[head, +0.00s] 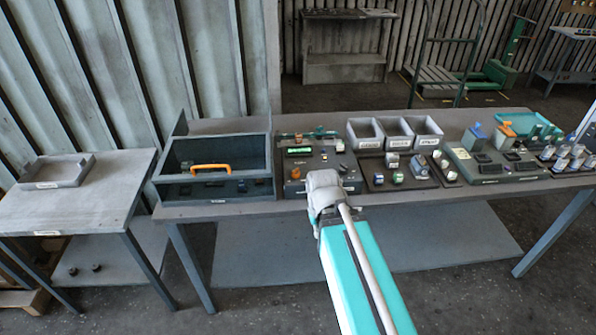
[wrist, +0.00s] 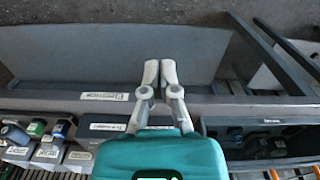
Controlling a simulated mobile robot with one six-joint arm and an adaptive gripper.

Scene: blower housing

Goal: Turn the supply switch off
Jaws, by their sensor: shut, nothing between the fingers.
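A dark control panel (head: 313,156) with a lit green display stands on the bench in the head view. An orange knob (head: 295,173) is on its front left part. I cannot tell for sure which control is the supply switch; the labels are too small to read. In the head view my arm's wrist hides the gripper and the panel's front right part.
Left of the panel is an open grey housing (head: 222,197) with an orange handle (head: 211,168). To the right are grey bins (head: 398,132), a board with small parts (head: 397,173) and a green-grey fixture (head: 490,170). A side table (head: 85,200) stands left.

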